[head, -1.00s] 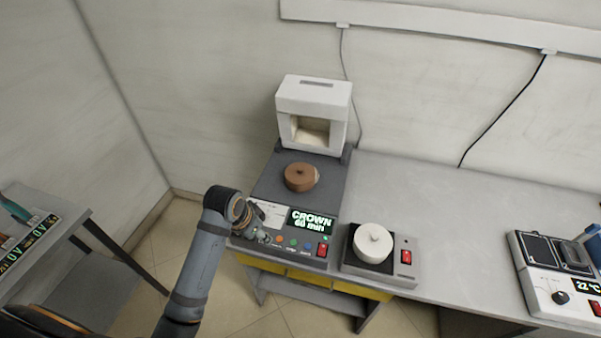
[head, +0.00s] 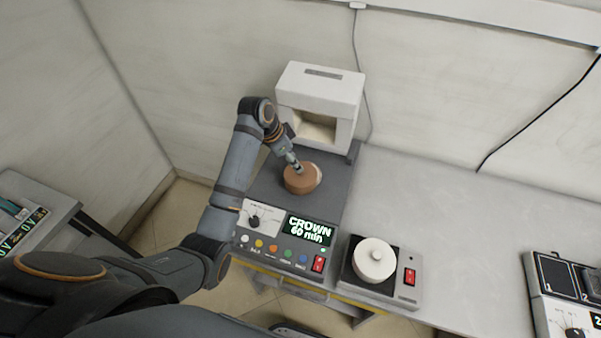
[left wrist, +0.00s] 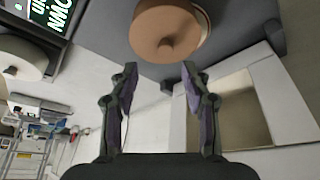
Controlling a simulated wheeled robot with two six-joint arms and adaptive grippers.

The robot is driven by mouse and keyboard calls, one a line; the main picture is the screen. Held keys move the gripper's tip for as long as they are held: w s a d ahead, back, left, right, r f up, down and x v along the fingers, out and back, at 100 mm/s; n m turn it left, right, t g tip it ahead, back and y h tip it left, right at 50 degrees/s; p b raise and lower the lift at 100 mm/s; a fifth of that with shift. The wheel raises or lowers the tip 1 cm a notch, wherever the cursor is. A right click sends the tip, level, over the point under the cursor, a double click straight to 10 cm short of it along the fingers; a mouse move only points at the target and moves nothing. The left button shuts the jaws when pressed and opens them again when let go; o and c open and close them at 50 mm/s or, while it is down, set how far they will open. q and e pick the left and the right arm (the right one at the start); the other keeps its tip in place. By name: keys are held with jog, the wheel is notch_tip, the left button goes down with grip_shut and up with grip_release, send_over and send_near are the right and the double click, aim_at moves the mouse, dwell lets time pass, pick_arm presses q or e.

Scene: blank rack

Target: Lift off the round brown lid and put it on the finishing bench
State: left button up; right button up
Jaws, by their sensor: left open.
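The round brown lid (head: 299,180) lies on the dark top of the machine with the CROWN 60 min display, in front of the white box-shaped chamber. It also shows at the top of the left wrist view (left wrist: 165,30), with a pale round part beside its edge. My left gripper (head: 297,165) is at the lid in the head view and partly covers it. In the left wrist view the two fingers (left wrist: 159,75) are apart with nothing between them, and the lid is beyond their tips. I cannot tell whether they touch it. My right gripper is out of view.
The white open-fronted chamber (head: 320,100) stands close behind the lid. A white round pot (head: 374,259) sits on a small device to the right. The grey bench (head: 450,220) is clear in its middle. Another table (head: 40,195) stands at the left.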

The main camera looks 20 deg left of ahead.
aim_at(296, 176)
pick_arm(q)
jog(key=shift+w+d+f, duration=0.1)
jog(key=shift+w+f, duration=0.6)
jog(key=shift+d+f+p, duration=0.15)
jog(key=shift+f+p, duration=0.55)
jog(key=shift+f, duration=0.1)
jog(key=x, duration=0.2)
jog(key=shift+f, duration=0.3)
jog(key=shift+w+f, duration=0.2)
jog(key=shift+f, duration=0.15)
jog(key=c, duration=0.7)
grip_shut()
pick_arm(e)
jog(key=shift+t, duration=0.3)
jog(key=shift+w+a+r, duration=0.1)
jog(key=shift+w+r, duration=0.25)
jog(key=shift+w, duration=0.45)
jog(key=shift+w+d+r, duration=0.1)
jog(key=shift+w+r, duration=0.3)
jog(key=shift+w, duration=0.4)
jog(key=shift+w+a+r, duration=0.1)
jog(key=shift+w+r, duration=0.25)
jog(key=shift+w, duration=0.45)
